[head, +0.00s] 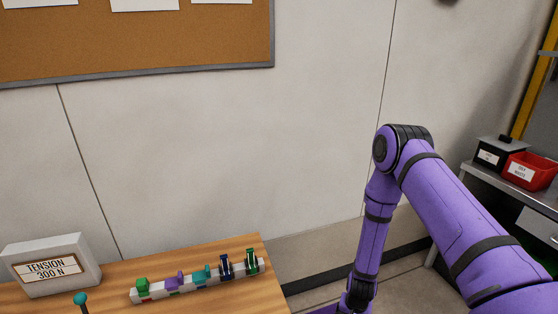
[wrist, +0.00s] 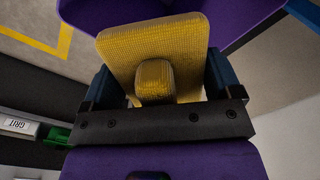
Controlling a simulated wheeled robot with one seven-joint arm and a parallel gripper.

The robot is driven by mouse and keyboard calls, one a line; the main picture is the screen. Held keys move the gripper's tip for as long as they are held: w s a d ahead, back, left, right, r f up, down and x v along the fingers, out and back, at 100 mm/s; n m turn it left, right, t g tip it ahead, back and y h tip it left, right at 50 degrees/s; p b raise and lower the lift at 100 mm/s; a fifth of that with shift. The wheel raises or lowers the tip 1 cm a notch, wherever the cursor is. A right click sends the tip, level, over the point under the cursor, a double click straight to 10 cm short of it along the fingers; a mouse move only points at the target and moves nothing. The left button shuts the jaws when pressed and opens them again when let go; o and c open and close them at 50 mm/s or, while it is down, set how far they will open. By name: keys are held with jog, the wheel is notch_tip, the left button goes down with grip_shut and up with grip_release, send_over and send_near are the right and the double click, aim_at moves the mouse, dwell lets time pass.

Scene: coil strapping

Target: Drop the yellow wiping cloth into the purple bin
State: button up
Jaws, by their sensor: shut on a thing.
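The yellow wiping cloth (wrist: 150,45) fills the middle of the wrist view, a folded textured pad with a raised lump. My gripper (wrist: 163,88) is shut on it, with a blue finger on either side. The head view shows my purple arm reaching down to the bottom edge, where the wrist is cut off; the cloth is not seen there. Purple surfaces show behind the cloth at the top of the wrist view. I cannot tell whether they belong to the purple bin or to my own body.
A green container (wrist: 57,137) and a label reading GRIT (wrist: 20,125) are at the wrist view's left. In the head view, a wooden bench (head: 205,298) carries a row of coloured clips (head: 200,280) and a tension sign (head: 50,265). A red bin (head: 530,171) and black bin (head: 495,152) stand right.

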jog(key=shift+s+a+f+m, duration=0.4)
jog(key=shift+s+a+f, duration=0.15)
jog(key=shift+f, duration=0.55)
jog(key=shift+d+f, duration=0.1)
jog(key=shift+f, duration=2.55)
jog(key=o, duration=1)
notch_tip(320, 180, up, 11)
jog(key=shift+f, duration=0.1)
